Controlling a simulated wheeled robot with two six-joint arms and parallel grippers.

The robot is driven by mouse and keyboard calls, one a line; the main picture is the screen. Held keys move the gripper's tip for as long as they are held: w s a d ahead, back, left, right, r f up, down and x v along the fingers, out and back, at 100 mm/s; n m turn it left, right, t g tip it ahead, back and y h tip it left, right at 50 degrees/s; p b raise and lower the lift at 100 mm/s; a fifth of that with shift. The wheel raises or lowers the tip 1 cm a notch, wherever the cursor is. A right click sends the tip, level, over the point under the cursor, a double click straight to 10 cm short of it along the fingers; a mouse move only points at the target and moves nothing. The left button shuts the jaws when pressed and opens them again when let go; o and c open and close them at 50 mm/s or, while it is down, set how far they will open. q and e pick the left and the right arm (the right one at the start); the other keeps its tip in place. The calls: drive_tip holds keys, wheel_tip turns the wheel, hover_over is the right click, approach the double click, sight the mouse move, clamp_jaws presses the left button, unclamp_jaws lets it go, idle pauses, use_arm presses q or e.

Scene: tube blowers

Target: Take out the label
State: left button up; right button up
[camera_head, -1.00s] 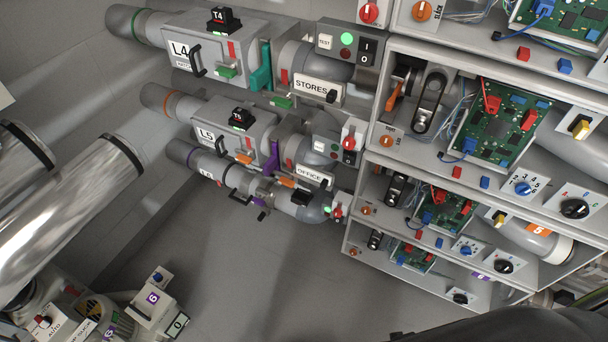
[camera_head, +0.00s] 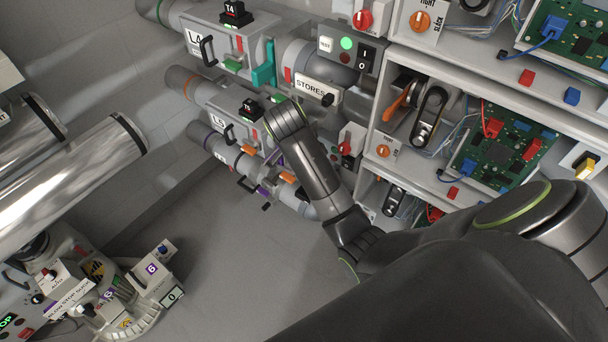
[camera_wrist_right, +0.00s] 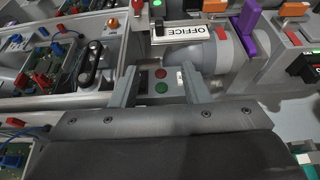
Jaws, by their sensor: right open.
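The white OFFICE label (camera_wrist_right: 184,33) shows upside down in the right wrist view, on a grey fitting with a black knob (camera_wrist_right: 159,28) at its left end. My right gripper (camera_wrist_right: 159,70) is open and empty. Its fingertips lie below the label in the picture, apart from it as far as I can tell. In the head view my right arm hides the OFFICE label and the gripper itself. Another white label, STORES (camera_head: 310,87), sits on the upper pipe unit. My left gripper is not in view.
A panel with red (camera_wrist_right: 161,73) and green buttons shows between my fingers. A purple lever (camera_wrist_right: 246,24) stands right of the OFFICE label. Shelves with circuit boards (camera_head: 505,147) are close on the right. Open floor (camera_head: 235,230) lies left of my arm.

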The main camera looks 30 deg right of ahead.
drive_tip(key=shift+b+x, duration=1.4)
drive_tip(key=shift+x, duration=7.25)
drive_tip(key=shift+s+a+f, duration=0.1)
drive_tip(key=shift+s, duration=0.1)
drive_tip(key=shift+c, duration=0.4)
clamp_jaws()
